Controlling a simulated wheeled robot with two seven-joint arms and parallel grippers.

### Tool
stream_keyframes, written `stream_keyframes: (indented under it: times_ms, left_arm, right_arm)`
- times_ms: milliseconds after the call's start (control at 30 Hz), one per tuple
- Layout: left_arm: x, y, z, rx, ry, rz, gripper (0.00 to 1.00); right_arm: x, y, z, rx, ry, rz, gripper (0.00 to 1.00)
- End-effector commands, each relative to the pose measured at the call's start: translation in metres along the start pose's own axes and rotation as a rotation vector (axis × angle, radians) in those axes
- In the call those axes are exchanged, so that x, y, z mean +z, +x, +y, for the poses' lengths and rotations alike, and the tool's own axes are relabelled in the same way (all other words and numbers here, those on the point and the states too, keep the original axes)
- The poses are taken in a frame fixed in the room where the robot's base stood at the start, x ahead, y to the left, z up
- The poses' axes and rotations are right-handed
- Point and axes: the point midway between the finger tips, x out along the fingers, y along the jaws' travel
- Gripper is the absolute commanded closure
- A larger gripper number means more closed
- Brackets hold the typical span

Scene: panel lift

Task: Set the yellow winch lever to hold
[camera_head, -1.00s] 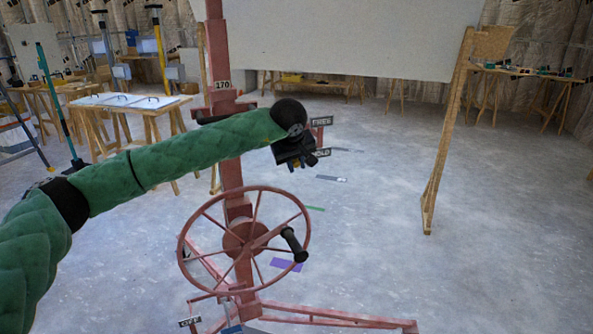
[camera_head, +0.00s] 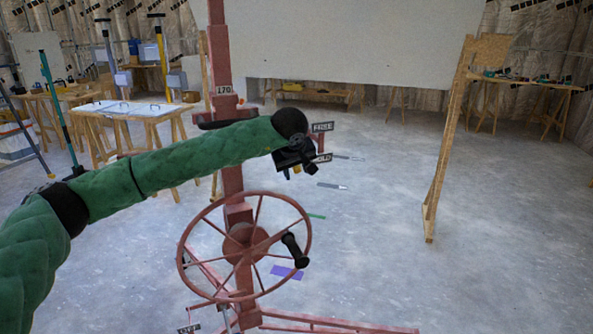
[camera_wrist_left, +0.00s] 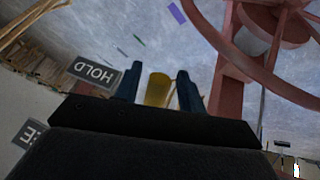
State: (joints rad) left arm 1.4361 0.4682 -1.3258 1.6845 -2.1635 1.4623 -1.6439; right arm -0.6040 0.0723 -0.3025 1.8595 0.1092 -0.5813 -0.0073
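In the left wrist view the yellow winch lever (camera_wrist_left: 157,90) stands between the two blue fingers of my left gripper (camera_wrist_left: 158,88). The fingers are apart, with a narrow gap on each side of the lever. A HOLD label (camera_wrist_left: 95,72) is left of the fingers, and part of another label (camera_wrist_left: 28,134) shows lower left. In the head view my left gripper (camera_head: 297,166) is beside the mast, by the FREE label (camera_head: 322,127) and the HOLD label (camera_head: 323,158) below it. It mostly hides the lever there. My right gripper is out of view.
The red spoked handwheel (camera_head: 245,246) with a black crank handle (camera_head: 295,250) is just below my left gripper. The red mast (camera_head: 232,170) rises behind my forearm, and a large pale panel (camera_head: 350,45) hangs above. Open floor (camera_head: 370,260) lies to the right.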

Motion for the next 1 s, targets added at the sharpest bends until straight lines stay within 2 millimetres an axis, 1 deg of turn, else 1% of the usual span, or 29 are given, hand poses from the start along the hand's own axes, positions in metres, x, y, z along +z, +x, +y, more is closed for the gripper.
stream_keyframes:
  times_ms: [233, 367, 567, 800, 900, 1000]
  left_arm:
    - [0.001, -0.001, 0.001, 0.001, 0.001, -0.001, 0.6]
    - [0.001, -0.007, 0.001, 0.002, 0.001, -0.001, 0.6]
    - [0.001, -0.03, 0.0, 0.002, 0.001, 0.001, 0.6]
    - [0.0, -0.066, 0.0, 0.001, 0.001, 0.0, 0.6]
    - [0.0, -0.075, 0.0, 0.001, 0.001, 0.0, 0.6]
    - [0.0, -0.077, 0.0, 0.0, 0.0, -0.001, 0.6]
  right_arm:
    - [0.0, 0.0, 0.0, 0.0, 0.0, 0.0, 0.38]
    - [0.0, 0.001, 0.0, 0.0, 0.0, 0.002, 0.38]
    - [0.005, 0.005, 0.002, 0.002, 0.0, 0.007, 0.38]
    - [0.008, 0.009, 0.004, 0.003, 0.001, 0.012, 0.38]
    - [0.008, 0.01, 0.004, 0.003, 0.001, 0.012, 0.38]
    - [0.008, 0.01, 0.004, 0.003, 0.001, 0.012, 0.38]
